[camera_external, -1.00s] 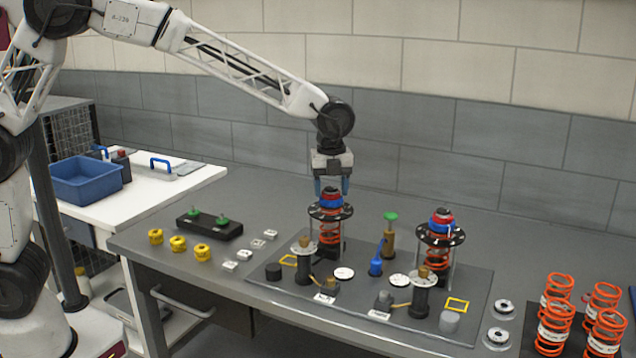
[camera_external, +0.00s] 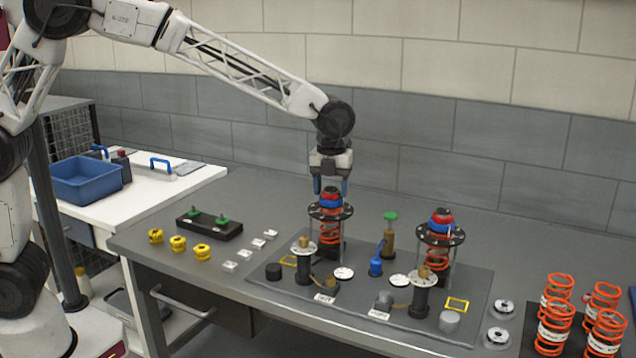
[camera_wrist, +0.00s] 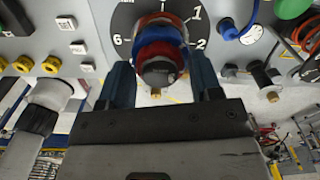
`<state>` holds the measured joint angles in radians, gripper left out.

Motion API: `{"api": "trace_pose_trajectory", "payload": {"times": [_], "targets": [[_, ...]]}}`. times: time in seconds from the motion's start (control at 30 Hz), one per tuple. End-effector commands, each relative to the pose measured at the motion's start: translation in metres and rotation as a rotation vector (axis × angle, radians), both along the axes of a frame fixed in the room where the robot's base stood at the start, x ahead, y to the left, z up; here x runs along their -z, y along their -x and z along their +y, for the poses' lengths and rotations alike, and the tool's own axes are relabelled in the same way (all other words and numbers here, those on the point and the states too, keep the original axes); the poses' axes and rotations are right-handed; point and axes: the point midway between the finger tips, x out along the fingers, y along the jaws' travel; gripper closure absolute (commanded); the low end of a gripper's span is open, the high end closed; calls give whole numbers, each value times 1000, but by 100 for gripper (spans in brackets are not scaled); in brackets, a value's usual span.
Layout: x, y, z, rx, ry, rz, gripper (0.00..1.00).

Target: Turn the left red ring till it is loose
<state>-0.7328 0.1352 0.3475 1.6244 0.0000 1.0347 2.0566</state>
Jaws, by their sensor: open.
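The left red ring (camera_external: 331,194) sits near the top of the left spring stand, under a dark cap and above a blue ring (camera_external: 330,203). In the wrist view the red ring (camera_wrist: 158,51) shows behind the round dark cap (camera_wrist: 160,72), with the blue ring (camera_wrist: 160,36) beyond it. My gripper (camera_external: 331,187) points down over this stand, its two blue fingers apart on either side of the top. In the wrist view my gripper (camera_wrist: 160,82) is open, with the cap between its fingers. I cannot tell whether a finger touches the ring.
A black numbered disc (camera_wrist: 125,20) lies below the rings. A second spring stand with its own red ring (camera_external: 441,215) is to the right. A blue lever (camera_external: 376,264) and a green-topped post (camera_external: 390,235) stand between. Orange springs (camera_external: 553,325) are far right.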

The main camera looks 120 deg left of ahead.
Motion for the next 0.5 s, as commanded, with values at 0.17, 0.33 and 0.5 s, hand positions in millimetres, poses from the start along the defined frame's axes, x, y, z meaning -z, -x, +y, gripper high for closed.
{"api": "trace_pose_trajectory", "payload": {"times": [0.17, 0.33, 0.5], "targets": [[0, 0, 0, 114, 0, 0, 42], [0, 0, 0, 154, 0, 0, 42], [0, 0, 0, 154, 0, 0, 42]]}}
